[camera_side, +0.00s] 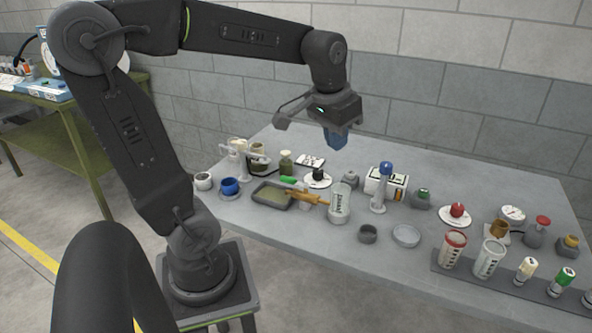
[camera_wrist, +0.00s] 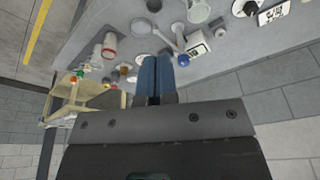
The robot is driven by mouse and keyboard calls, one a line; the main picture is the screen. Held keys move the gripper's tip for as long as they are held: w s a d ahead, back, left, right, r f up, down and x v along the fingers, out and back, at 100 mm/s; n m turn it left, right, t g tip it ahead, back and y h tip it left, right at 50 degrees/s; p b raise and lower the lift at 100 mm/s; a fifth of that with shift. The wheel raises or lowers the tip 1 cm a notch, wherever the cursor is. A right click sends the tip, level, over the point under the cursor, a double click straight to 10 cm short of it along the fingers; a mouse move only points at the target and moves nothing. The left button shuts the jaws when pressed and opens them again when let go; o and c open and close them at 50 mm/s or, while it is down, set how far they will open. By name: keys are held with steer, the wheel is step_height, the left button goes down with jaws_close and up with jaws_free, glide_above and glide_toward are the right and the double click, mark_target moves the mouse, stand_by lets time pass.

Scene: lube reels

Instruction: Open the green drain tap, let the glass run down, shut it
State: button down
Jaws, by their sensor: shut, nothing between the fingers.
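The clear glass (camera_side: 340,206), with dark lettering on its side, stands near the middle of the table. A brass-coloured tap body (camera_side: 308,197) juts from its left side. The green tap handle (camera_side: 288,180) lies at the tap's far left end, above the tray. The level in the glass is too small to read, and I cannot tell how the tap is turned. My gripper (camera_side: 336,142) is shut and empty, high above the back of the table, apart from the tap. Its blue fingers (camera_wrist: 156,75) are together in the wrist view.
A dark shallow tray (camera_side: 258,202) sits under the tap. Small pots and a green bottle (camera_side: 286,163) crowd the left. Grey dishes (camera_side: 406,236) lie in front.

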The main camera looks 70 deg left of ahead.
steer(key=w+a+f+n+g+h, duration=0.1)
steer(key=a+f+n+g, duration=0.1)
steer(key=a, duration=1.1)
steer(key=w+a+f+n+g+h, duration=0.1)
steer(key=a+f, duration=0.6)
steer(key=a, duration=0.7)
steer(key=w+n+g, duration=0.1)
steer(key=n, duration=0.1)
steer(key=shift+a+n+h, duration=0.25)
steer(key=shift+n+h, duration=0.05)
steer(key=shift+n, duration=0.1)
glide_toward(295, 182)
steer(key=w+a+f, duration=0.2)
steer(key=a+f, duration=0.2)
steer(key=shift+s+d+f, duration=0.6)
steer(key=shift+s+f, duration=0.05)
steer(key=shift+f, duration=0.15)
steer(key=shift+s+d+f, duration=0.6)
steer(key=shift+f, duration=0.15)
steer(key=shift+s+d+n, duration=0.15)
steer(key=shift+s+n, duration=0.3)
steer(key=shift+n, duration=0.65)
